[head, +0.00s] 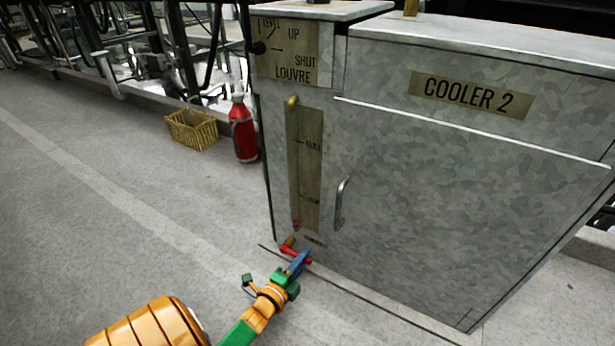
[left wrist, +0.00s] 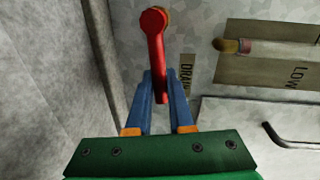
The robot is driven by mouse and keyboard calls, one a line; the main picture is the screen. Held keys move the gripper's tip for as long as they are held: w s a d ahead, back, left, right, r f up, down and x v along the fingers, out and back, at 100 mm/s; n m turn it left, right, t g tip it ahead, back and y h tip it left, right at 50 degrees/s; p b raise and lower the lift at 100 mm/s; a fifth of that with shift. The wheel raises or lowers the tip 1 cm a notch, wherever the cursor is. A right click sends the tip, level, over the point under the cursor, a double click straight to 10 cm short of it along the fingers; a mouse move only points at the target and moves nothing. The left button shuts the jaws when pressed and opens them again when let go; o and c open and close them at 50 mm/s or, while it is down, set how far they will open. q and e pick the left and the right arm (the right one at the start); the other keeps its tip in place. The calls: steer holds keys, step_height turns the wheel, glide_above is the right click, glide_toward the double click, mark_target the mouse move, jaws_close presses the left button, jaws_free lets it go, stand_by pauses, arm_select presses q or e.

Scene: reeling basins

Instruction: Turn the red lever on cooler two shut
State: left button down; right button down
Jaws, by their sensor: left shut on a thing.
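Cooler two (head: 470,190) is a grey metal cabinet with a "COOLER 2" plate. The red lever (head: 291,252) sits low at its left front corner, below the gauge strip. In the left wrist view the red lever (left wrist: 157,45) runs from a brass pivot at the top down between my blue fingertips. My left gripper (head: 299,262) is shut on the lever's free end; its fingers also show in the left wrist view (left wrist: 161,97). A label reading "DRAIN" (left wrist: 186,75) is partly hidden beside the lever. My right gripper is not in view.
A metal handle (head: 340,204) stands out from the cooler's front, right of the gauge strip (head: 308,165). A red bottle (head: 242,130) and a wicker basket (head: 192,130) stand on the floor at the left.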

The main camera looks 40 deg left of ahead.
arm_select(q)
steer(key=shift+f+m, duration=0.35)
steer(key=shift+m, duration=0.05)
stand_by(0.4)
steer(key=c, duration=0.8)
jaws_free()
